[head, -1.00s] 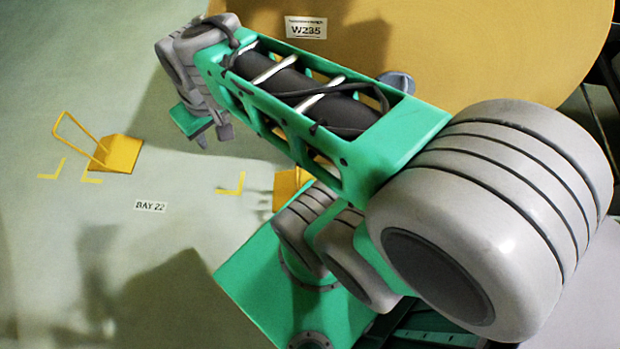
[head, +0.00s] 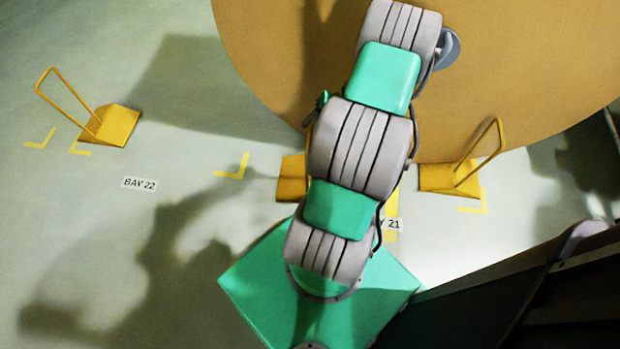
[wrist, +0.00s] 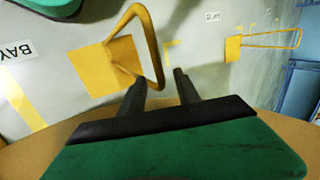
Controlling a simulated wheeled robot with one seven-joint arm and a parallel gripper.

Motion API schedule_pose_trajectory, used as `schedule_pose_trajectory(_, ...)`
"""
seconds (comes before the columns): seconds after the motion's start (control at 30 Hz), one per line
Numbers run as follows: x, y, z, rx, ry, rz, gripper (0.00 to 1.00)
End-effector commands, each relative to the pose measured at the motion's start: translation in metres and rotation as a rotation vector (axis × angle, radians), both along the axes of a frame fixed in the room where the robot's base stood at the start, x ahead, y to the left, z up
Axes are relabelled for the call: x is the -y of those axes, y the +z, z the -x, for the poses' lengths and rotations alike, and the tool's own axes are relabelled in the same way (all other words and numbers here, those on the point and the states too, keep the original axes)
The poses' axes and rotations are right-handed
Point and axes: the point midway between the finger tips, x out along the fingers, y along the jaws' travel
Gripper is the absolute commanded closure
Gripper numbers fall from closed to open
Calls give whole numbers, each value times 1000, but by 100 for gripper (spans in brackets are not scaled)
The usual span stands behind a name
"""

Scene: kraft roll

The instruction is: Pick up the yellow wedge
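A yellow wedge (head: 292,180) with its handle mostly hidden sits at the foot of the big roll, partly behind my arm in the head view. The near wedge in the wrist view (wrist: 98,70) looks like the same one; its upright loop handle bends toward my fingers. My gripper (wrist: 160,82) is open and empty. The handle's lower bend appears between the two fingertips in the picture; I cannot tell whether it is at their depth. Other yellow wedges stand at left (head: 112,126) and right (head: 446,178).
The large brown kraft roll (head: 530,80) fills the upper right. Floor labels (head: 140,184) and yellow corner marks (head: 236,168) lie on the pale floor. A dark structure (head: 530,290) stands at lower right. The floor at left is clear around the left wedge.

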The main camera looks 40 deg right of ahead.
Motion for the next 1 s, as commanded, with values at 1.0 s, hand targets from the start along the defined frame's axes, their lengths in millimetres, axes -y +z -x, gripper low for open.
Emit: schedule_pose_trajectory(1.0,-10,-23,-10,-2,0,0,100)
